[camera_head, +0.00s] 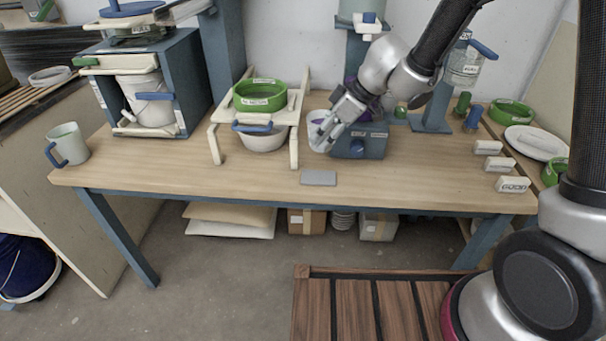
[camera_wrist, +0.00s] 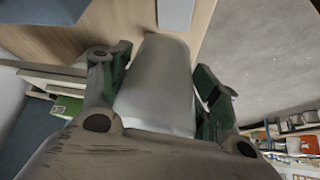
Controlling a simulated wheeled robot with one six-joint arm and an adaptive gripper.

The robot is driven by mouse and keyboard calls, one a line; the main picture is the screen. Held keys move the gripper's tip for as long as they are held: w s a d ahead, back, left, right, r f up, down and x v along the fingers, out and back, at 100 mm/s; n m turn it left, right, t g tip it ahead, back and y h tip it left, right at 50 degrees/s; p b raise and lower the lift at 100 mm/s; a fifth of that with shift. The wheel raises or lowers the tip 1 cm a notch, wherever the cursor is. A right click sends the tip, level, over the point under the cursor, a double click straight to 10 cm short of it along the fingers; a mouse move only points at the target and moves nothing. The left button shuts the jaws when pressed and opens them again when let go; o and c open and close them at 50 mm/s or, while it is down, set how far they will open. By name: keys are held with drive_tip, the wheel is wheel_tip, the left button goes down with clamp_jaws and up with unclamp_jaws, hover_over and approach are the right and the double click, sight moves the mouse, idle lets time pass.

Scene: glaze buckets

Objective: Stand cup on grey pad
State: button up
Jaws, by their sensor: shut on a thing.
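The cup's far end points towards the pad. The cup is apart from the pad.
A pale mug (camera_head: 69,143) with a blue handle stands at the table's left end. Small white labelled blocks (camera_head: 499,164) lie at right. The table around the pad is clear.

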drive_tip(key=shift+s+a, duration=0.1)
drive_tip(key=shift+a, duration=0.2)
drive_tip(key=shift+f, duration=0.2)
approach(311, 174)
drive_tip(key=shift+m, duration=0.3)
drive_tip(key=x, duration=0.4)
drive_tip(key=shift+s+a, duration=0.1)
drive_tip(key=shift+a, duration=0.05)
drive_tip(key=shift+f, duration=0.1)
drive_tip(key=o, duration=1.3)
